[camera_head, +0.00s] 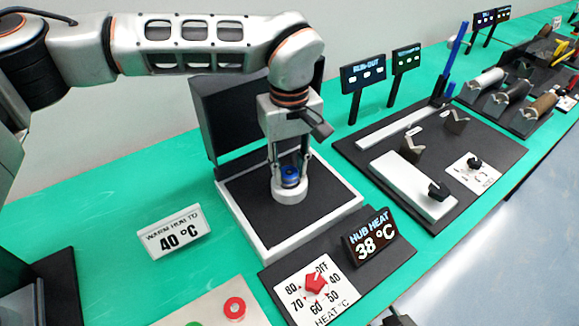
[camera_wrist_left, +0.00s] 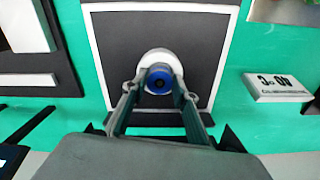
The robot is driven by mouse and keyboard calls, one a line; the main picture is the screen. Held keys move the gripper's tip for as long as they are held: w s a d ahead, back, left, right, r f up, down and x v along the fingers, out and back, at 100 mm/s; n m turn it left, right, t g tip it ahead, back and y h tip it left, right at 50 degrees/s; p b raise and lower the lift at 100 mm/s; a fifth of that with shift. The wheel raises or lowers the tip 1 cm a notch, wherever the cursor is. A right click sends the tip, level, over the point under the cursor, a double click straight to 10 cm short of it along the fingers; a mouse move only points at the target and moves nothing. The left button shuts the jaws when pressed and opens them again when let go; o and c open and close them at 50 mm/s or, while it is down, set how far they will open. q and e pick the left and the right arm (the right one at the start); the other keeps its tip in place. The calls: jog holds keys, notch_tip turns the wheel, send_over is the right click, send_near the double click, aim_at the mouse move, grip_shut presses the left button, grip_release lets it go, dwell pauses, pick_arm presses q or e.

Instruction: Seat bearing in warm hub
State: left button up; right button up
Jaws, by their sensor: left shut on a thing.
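The blue bearing (camera_head: 290,176) has a dark centre and is between the fingers of my left gripper (camera_head: 290,180), which is shut on it. The white round hub (camera_head: 290,193) stands on the dark plate directly below the bearing. In the left wrist view the bearing (camera_wrist_left: 158,79) overlaps the hub (camera_wrist_left: 157,56); I cannot tell whether it is in the bore or just above. The hub heat display (camera_head: 370,236) reads 38 °C. The sign (camera_head: 174,232) says to warm the hub to 40 °C. My right gripper is not recognisable in either view.
The dark plate (camera_head: 241,205) has a white border and an upright dark panel (camera_head: 235,113) behind it. A red heat dial (camera_head: 315,282) is in front. A run-out station (camera_head: 368,140) stands to the right.

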aim_at(289, 173)
pick_arm(q)
jog(key=shift+f, duration=0.5)
jog(key=shift+f, duration=0.1)
jog(key=o, duration=1.2)
jog(key=shift+o, duration=0.2)
notch_tip(289, 173, up, 13)
jog(key=shift+p, duration=0.3)
